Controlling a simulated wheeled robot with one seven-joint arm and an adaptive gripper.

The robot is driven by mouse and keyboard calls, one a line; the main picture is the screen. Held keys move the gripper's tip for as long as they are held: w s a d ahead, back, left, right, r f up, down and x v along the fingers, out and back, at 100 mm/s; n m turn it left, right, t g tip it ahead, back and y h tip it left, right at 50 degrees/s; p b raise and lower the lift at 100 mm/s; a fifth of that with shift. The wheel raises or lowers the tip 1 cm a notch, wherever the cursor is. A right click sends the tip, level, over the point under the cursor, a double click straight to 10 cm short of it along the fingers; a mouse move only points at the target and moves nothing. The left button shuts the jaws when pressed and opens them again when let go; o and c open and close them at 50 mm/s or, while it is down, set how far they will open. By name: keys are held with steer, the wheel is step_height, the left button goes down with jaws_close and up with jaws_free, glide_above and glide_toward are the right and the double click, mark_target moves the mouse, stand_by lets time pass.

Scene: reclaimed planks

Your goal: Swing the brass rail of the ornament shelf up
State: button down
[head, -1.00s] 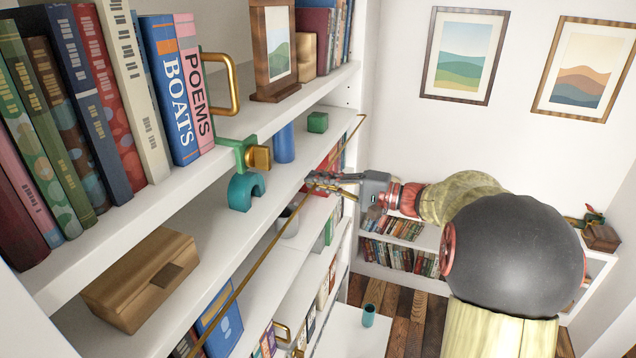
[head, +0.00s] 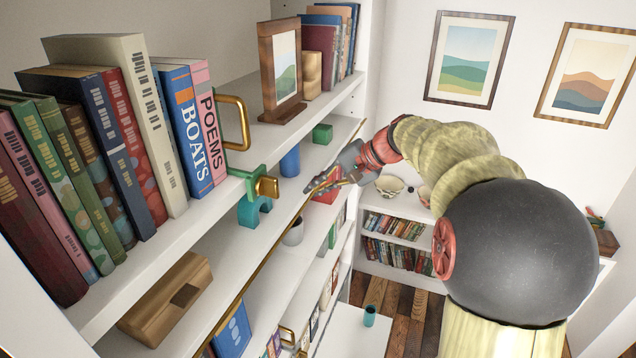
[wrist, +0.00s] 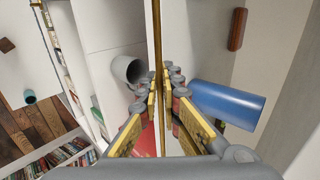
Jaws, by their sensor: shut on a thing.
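The brass rail (head: 262,265) is a thin rod running lengthwise along the front of the ornament shelf (head: 222,248), from the lower left to the far right end. My gripper (head: 312,188) is at the rail's right-hand part, with its fingers on either side of the rod. In the wrist view the rail (wrist: 155,45) runs down between the yellow-padded fingers of my gripper (wrist: 165,92), which are closed around it. On the shelf are a blue cylinder (head: 290,162), a green cube (head: 322,133), a teal arch (head: 253,211) and a wooden box (head: 165,300).
Above is a shelf of books (head: 130,140) with a brass bookend (head: 236,122) and a picture frame (head: 281,75). A pale pot (head: 293,232) stands below. Open floor (head: 400,315) lies right.

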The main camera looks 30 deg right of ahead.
steer(key=shift+w+r, duration=0.1)
steer(key=shift+r, duration=0.15)
stand_by(0.3)
steer(key=c, duration=2.1)
jaws_free()
steer(key=shift+f, duration=0.1)
steer(key=v, duration=1.2)
steer(key=shift+a, duration=0.15)
steer(key=shift+w, duration=0.1)
